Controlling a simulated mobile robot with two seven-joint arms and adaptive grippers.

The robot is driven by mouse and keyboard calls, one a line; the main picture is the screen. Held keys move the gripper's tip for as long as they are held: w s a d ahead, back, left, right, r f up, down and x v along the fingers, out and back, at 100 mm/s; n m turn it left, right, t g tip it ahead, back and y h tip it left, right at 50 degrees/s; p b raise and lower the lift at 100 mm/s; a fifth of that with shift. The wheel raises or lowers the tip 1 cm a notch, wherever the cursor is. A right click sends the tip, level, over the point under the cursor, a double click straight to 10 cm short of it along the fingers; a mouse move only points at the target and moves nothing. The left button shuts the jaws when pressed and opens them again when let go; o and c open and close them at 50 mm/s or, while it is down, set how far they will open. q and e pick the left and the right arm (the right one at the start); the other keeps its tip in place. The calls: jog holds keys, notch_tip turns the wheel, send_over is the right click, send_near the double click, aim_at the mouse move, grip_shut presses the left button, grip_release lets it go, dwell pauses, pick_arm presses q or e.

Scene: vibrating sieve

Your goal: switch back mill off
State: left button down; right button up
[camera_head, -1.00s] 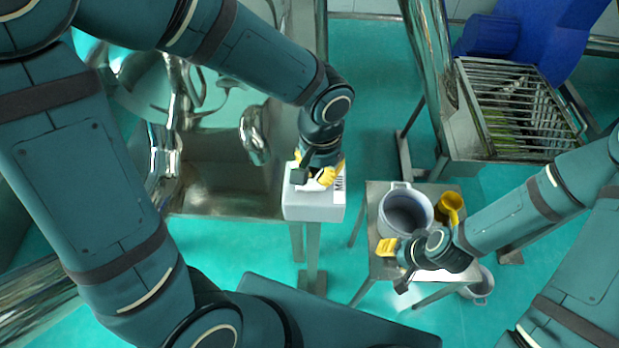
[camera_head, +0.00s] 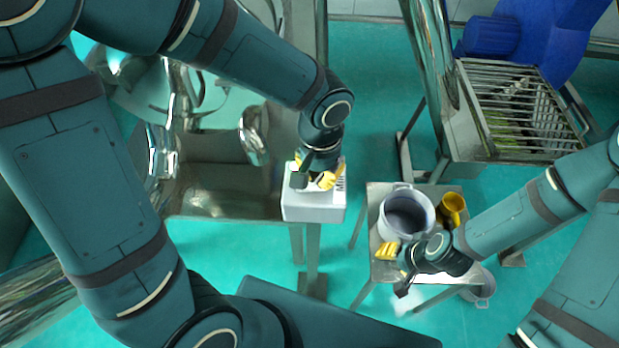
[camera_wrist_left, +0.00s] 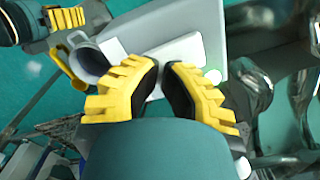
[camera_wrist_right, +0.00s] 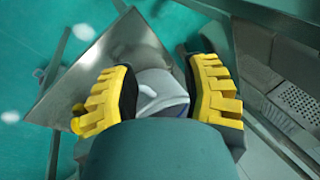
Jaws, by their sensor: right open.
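The mill's control box (camera_head: 314,207) is a white block labelled "Mill" at the front right corner of the metal table. It also shows in the left wrist view (camera_wrist_left: 185,52). My left gripper (camera_head: 318,178) is right over the box's top. Its yellow-and-black fingers (camera_wrist_left: 163,68) are close together with a narrow gap, and I see nothing clearly held between them. The switch or button on the box is hidden by the gripper. My right gripper (camera_head: 388,252) is open beside the grey pot; its fingers (camera_wrist_right: 158,72) stand wide apart.
The grey pot (camera_head: 406,212) and a yellow cup (camera_head: 452,207) stand on a small metal stand (camera_head: 378,192). Another grey container (camera_head: 482,288) is on the floor below. Shiny machinery (camera_head: 255,135) is left of the box. A barred metal hopper (camera_head: 515,105) is at the back right.

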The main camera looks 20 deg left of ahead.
pick_arm(q)
jog(key=shift+f+b, duration=0.35)
jog(key=shift+f, duration=0.1)
dwell(0.3)
jog(key=shift+r+p, duration=2.75)
jog(key=shift+r, duration=0.85)
jog(key=shift+f, duration=0.1)
